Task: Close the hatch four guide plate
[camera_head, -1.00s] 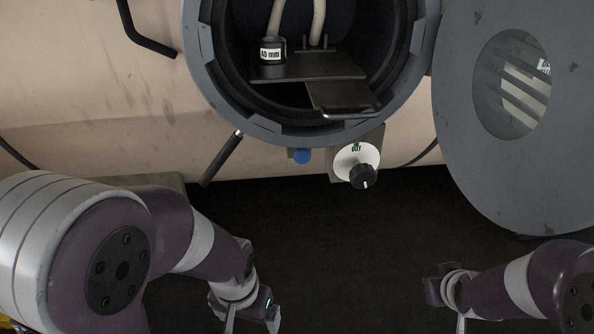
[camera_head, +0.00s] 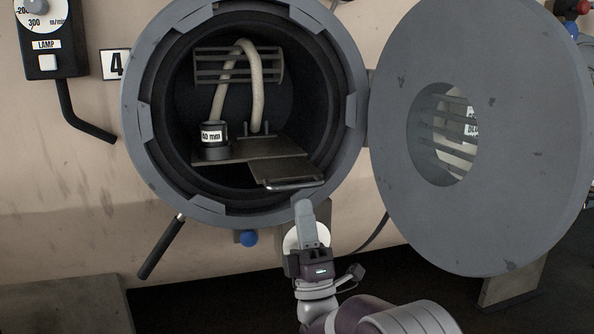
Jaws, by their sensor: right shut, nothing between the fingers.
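Hatch four, a round grey port (camera_head: 140,140) beside a "4" label, stands open. Inside it, the guide plate (camera_head: 284,171) is a flat dark metal flap with a bar handle (camera_head: 295,184) along its front edge. The flap reaches toward the opening from a dark shelf (camera_head: 232,152). My right gripper (camera_head: 306,206) points up at the hatch's lower rim, below the handle. It is shut and empty, and appears apart from the handle. It covers most of the white dial (camera_head: 291,240). My left gripper is out of view.
The round grey door (camera_head: 500,130) hangs open at the right, with a window. A black lever (camera_head: 160,247) and a blue knob (camera_head: 248,238) sit below the port. A "40 mm" black fitting (camera_head: 214,150) with a pale hose (camera_head: 257,95) stands on the shelf.

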